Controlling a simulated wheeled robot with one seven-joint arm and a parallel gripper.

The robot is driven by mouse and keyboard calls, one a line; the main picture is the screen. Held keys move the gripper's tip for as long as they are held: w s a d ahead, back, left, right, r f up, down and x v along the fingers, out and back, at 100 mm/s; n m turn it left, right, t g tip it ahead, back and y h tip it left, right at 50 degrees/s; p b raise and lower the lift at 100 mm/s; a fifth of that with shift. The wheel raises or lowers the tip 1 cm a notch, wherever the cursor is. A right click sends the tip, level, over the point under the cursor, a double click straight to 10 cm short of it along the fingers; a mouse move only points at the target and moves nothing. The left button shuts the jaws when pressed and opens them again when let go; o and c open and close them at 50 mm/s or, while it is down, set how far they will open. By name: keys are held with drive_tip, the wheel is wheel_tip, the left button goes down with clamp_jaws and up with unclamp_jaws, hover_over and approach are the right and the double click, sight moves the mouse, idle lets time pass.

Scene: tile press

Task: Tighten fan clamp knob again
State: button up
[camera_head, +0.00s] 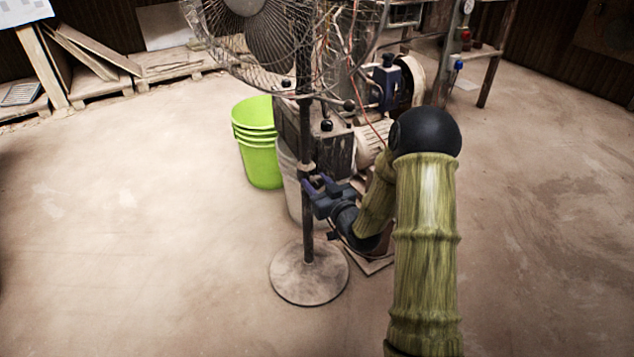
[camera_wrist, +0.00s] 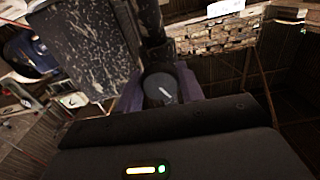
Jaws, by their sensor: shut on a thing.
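The stand fan has a wire-caged head (camera_head: 255,30), a dark upright pole (camera_head: 307,225) and a round dusty base (camera_head: 308,274) on the floor. My gripper (camera_head: 312,186) is at the pole, below the middle of the stand. In the wrist view the clamp knob (camera_wrist: 161,89), round and dark with a pale line on its face, sits between the two purple-blue fingers of my gripper (camera_wrist: 160,92). The fingers are shut on the knob. In the head view the knob is hidden by the fingers. The pole also shows in the wrist view (camera_wrist: 150,30), rising behind the knob.
Stacked lime-green buckets (camera_head: 258,150) and a pale bucket (camera_head: 295,190) stand close behind the pole. Dusty machinery with a motor (camera_head: 370,145) is just behind my gripper. Wooden pallets (camera_head: 175,66) lie at the back left. Floor on the left and front is clear.

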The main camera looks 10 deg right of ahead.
drive_tip(key=m+p, duration=0.5)
drive_tip(key=m, duration=0.1)
drive_tip(key=shift+r+p, duration=0.15)
drive_tip(key=shift+p, duration=0.2)
drive_tip(key=m+p, duration=0.3)
drive_tip(key=m, duration=0.1)
drive_tip(key=m+p, duration=0.3)
drive_tip(key=shift+s+m, duration=0.1)
drive_tip(key=shift+m, duration=0.2)
drive_tip(key=m+p, duration=0.2)
drive_tip(key=m, duration=0.2)
drive_tip(key=shift+m+p, duration=0.3)
drive_tip(key=m, duration=0.2)
drive_tip(key=m+p, duration=0.1)
drive_tip(key=m, duration=0.1)
drive_tip(key=shift+f+m, duration=0.2)
drive_tip(key=shift+m, duration=0.2)
drive_tip(key=o, duration=1)
